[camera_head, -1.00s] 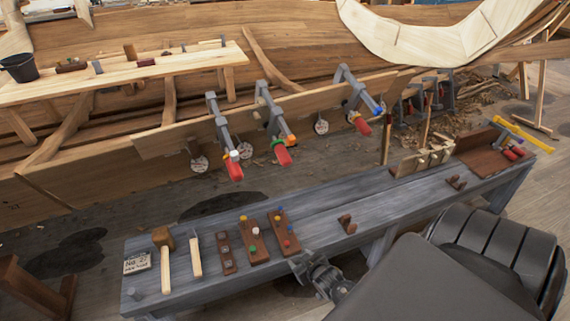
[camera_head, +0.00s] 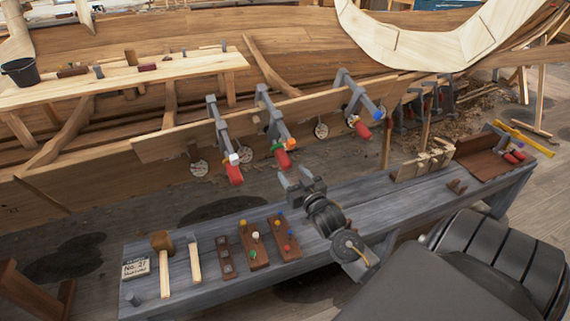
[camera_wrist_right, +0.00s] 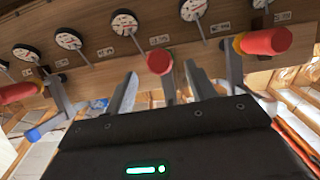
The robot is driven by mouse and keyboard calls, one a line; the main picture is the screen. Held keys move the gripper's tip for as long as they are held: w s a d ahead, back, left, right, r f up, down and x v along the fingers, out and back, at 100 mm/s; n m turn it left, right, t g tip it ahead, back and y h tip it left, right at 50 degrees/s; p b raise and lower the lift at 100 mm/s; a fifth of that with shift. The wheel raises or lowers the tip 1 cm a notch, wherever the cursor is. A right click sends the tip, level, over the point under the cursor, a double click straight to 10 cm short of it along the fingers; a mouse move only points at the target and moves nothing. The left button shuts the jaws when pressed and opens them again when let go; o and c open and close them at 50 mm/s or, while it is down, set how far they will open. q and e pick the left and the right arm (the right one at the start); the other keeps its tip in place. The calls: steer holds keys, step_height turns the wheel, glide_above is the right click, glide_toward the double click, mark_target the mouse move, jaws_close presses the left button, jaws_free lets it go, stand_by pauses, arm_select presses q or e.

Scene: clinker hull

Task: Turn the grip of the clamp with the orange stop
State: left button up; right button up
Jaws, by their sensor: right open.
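The clamp with the orange stop is the middle one of three grey clamps on the plank; its orange stop (camera_head: 291,141) sits beside its red grip (camera_head: 282,159). My right gripper (camera_head: 294,176) is open and empty, just below and slightly right of that grip, apart from it. In the right wrist view, which looks upside down, a red grip (camera_wrist_right: 159,61) shows nearly end-on between the open fingers (camera_wrist_right: 160,70). The orange stop cannot be made out there. My left gripper is not in view.
The left clamp (camera_head: 216,125) has a white stop, the right clamp (camera_head: 350,88) a blue one. Round dials (camera_head: 321,130) hang by the plank. The grey bench (camera_head: 350,205) below holds a mallet (camera_head: 163,265) and peg boards (camera_head: 284,238). Air left of my gripper is clear.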

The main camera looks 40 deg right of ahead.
mark_target(288, 167)
steer(key=x, duration=0.4)
steer(key=shift+w+d, duration=0.1)
steer(key=shift+w, duration=0.15)
steer(key=shift+w+d, duration=0.15)
steer(key=shift+w, duration=0.55)
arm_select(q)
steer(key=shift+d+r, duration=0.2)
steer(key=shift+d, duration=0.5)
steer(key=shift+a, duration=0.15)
arm_select(e)
steer(key=shift+c, duration=0.3)
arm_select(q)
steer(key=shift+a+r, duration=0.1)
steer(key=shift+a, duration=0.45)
arm_select(e)
steer(key=c, duration=0.9)
